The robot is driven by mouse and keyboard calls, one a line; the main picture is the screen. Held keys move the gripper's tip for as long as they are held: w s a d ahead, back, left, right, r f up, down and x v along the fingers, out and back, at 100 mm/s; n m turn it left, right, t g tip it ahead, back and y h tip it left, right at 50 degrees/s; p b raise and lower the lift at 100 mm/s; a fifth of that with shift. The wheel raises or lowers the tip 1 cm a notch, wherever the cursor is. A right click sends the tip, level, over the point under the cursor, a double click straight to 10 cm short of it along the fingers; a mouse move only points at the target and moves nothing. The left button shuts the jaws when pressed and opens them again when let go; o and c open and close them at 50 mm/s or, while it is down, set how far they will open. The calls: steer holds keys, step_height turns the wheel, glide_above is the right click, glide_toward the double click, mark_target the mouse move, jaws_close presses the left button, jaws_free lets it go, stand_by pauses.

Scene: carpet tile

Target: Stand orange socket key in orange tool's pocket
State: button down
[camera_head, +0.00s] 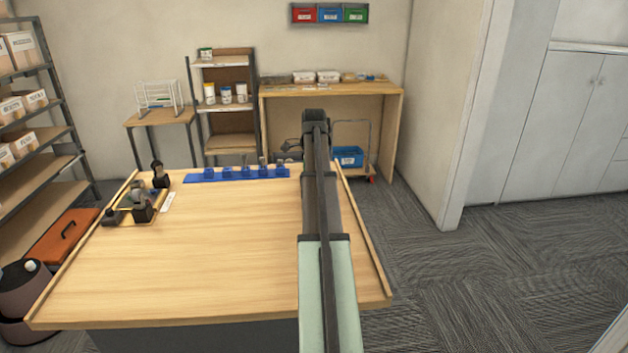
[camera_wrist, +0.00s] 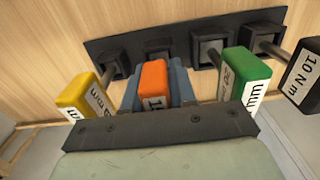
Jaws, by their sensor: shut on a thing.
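My gripper (camera_wrist: 156,95) is shut on the orange socket key (camera_wrist: 155,80), with a blue-grey finger on each side of its handle in the wrist view. The key's far end points at a pocket (camera_wrist: 158,46) in a dark rack (camera_wrist: 178,32). The handle hides its shaft, so I cannot tell whether it is inside the pocket. In the head view my arm hides the gripper's fingers and the key.
A yellow-handled tool (camera_wrist: 78,95) stands close left, a green one (camera_wrist: 243,78) close right, and a black one (camera_wrist: 303,80) farther right. In the head view, a blue strip with blue blocks (camera_head: 227,174) and a group of dark objects (camera_head: 142,210) are on the table (camera_head: 200,260); its front is clear.

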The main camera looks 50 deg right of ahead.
steer(key=c, duration=0.8)
jaws_free()
steer(key=shift+c, duration=0.2)
steer(key=shift+r, duration=0.1)
step_height(320, 180, up, 14)
steer(key=shift+f, duration=0.15)
